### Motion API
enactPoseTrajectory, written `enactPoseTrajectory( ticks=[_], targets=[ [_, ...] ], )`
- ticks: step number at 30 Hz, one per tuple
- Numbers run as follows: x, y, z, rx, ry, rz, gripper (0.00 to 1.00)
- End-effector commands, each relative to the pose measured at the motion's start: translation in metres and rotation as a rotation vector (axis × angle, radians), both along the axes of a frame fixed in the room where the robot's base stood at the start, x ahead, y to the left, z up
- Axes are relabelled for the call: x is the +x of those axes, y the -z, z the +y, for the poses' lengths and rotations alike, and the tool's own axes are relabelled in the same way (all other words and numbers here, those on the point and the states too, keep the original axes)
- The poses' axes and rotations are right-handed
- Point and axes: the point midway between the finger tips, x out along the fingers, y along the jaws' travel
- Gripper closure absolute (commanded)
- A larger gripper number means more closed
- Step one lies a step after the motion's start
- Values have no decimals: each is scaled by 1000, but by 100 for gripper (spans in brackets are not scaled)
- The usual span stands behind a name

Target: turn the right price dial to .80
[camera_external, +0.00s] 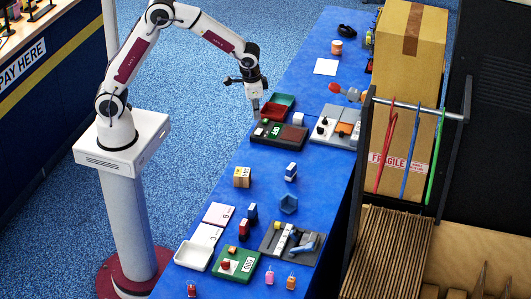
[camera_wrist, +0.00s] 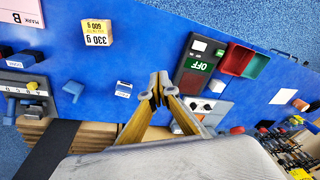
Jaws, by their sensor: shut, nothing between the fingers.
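A grey panel (camera_external: 325,139) stands on the blue table, right of a dark panel with a green display. It carries small dark knobs (camera_external: 321,125) that may be the price dials; I cannot read any marks on them or tell their setting. In the wrist view the grey panel shows partly behind my fingers, with dark knobs (camera_wrist: 207,106) on it. My gripper (camera_external: 256,107) is shut and empty, pointing down above the left end of the dark panel, left of the knobs. In the wrist view its fingertips (camera_wrist: 158,79) meet over bare blue table.
The dark panel (camera_external: 278,142) has a display reading OFF. Red and green trays (camera_external: 279,103) lie behind it. A white block (camera_external: 298,119) stands beside it. A rack with hanging coloured straps (camera_external: 411,150) and a large carton (camera_external: 410,50) rise to the right.

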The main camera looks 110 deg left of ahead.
Motion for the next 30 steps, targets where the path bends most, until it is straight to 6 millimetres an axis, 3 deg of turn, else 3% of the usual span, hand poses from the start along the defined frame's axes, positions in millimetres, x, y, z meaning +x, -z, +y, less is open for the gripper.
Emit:
enactPoseTrajectory(
  ticks=[30],
  targets=[
    [94, 122, 134, 107, -276, -96, 100]
  ],
)
